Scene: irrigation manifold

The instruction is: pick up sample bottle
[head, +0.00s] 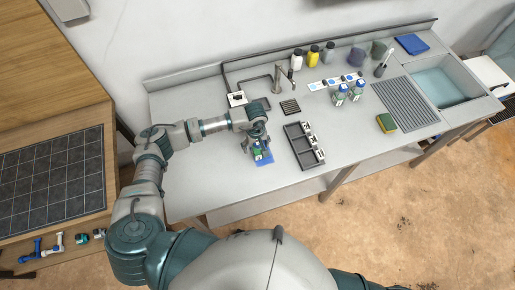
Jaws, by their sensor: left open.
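A small sample bottle (257,155) with a white and green look stands on a blue mat (266,162) near the front edge of the counter. My left gripper (256,145) is open and right above this bottle, its fingers reaching down near the bottle's top. I cannot tell whether the fingers touch it. Two similar bottles with blue and white marks, one (340,95) and another (356,91), stand further right on the counter. My right gripper does not show.
A dark grey tray (296,146) with small white items lies just right of the bottle. A faucet (279,78), a small dark grate (290,107), a ribbed drainboard (405,103), a sponge (386,123) and a sink (440,86) are further off. Bare counter lies left of my gripper.

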